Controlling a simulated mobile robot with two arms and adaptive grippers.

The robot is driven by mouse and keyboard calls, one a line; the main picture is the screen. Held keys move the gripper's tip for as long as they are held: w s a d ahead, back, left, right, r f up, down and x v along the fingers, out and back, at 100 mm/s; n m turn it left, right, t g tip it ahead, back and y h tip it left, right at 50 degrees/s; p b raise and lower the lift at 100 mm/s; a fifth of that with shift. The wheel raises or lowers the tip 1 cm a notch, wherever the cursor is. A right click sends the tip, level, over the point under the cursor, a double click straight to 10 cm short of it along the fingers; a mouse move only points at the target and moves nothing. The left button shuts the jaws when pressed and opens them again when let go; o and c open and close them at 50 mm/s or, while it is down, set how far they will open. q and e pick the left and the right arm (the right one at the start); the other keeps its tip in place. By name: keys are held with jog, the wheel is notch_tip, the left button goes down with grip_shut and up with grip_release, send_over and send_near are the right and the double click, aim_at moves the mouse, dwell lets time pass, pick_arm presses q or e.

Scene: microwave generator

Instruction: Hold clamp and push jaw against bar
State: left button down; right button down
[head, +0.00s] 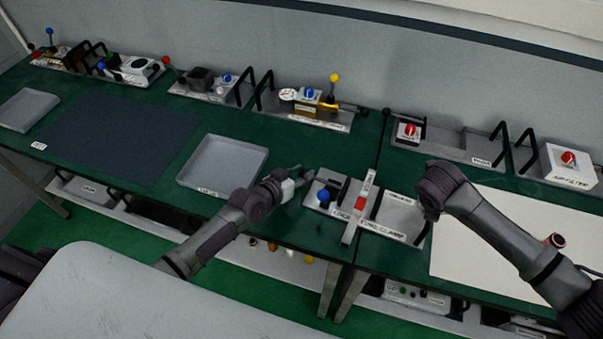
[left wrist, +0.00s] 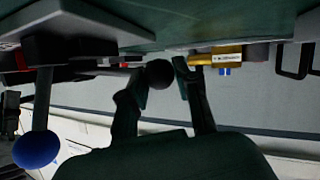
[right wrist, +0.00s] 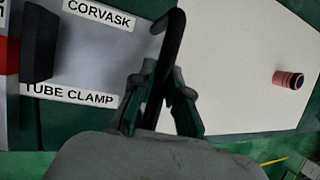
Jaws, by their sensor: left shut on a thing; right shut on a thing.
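The tube clamp (head: 398,212) is a grey plate near the table's front edge, with its name label along the front. A pale bar (head: 367,184) with a red patch stands across it. A dark block (right wrist: 40,40) sits close beside the bar's right side; a jaw (head: 335,189) shows dark on the left. Whether jaw and bar touch, I cannot tell. A blue-ball lever (head: 323,196) also shows in the left wrist view (left wrist: 37,150). My left gripper (left wrist: 162,82) is shut on a black knob (left wrist: 158,73) at a rod's end. My right gripper (right wrist: 162,95) is shut on the clamp's black handle (right wrist: 172,35).
A grey tray (head: 222,165) and a dark mat (head: 120,140) lie to the left. A white sheet (head: 500,235) covers the table right of the clamp, with a reddish cylinder (right wrist: 288,80) on it. Several devices with handles line the wall.

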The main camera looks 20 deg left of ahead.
pick_arm(q)
jog(key=shift+s+d, duration=0.2)
jog(key=shift+d, duration=1.5)
jog(key=c, duration=0.8)
grip_release()
jog(key=shift+a, duration=0.1)
jog(key=v, duration=1.2)
